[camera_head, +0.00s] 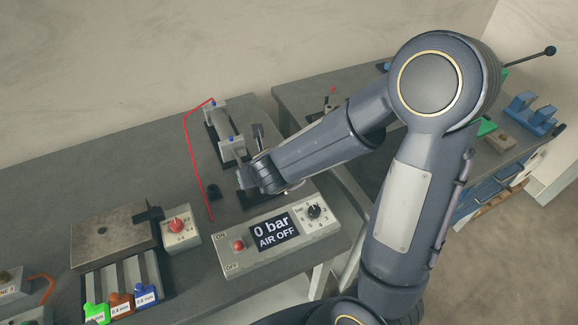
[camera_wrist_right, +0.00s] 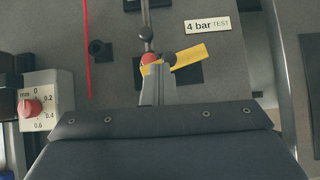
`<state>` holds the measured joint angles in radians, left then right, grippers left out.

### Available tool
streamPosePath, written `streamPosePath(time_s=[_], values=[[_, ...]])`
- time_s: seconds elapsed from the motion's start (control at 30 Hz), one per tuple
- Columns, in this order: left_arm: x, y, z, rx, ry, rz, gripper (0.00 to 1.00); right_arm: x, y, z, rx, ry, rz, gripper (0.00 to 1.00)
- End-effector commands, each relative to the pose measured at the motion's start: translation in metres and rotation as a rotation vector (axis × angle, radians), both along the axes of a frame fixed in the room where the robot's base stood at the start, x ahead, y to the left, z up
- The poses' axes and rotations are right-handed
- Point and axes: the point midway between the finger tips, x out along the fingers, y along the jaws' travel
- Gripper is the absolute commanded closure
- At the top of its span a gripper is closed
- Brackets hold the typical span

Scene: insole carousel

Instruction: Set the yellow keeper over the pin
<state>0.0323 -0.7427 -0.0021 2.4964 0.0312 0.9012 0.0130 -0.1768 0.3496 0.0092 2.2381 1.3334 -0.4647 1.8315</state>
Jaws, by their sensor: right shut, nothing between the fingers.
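In the right wrist view the yellow keeper (camera_wrist_right: 189,56) is a flat strip lying tilted across a dark block (camera_wrist_right: 188,73), just beyond my right gripper (camera_wrist_right: 157,80). A red knob (camera_wrist_right: 148,59) sits at the keeper's left end, at the near end of a grey rod (camera_wrist_right: 147,20). My right gripper is shut and empty, its tips close to the knob and keeper; whether they touch is unclear. I cannot clearly make out the pin or whether the keeper is around it. In the head view my right wrist hides this spot. My left gripper is out of view.
A control box (camera_head: 275,239) reading 0 bar, AIR OFF stands at the bench's front. A cylinder (camera_head: 221,127) lies behind my wrist. A red line (camera_head: 192,150) runs left of it, near a small black post (camera_head: 213,191). A grey plate (camera_head: 112,230) stands farther left.

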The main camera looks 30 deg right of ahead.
Motion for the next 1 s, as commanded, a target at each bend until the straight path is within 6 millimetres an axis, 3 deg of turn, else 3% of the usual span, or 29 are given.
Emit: streamPosePath(time_s=[1.0], values=[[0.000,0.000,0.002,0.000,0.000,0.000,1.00,0.007,-0.017,0.001,-0.002,0.000,0.004,1.00]])
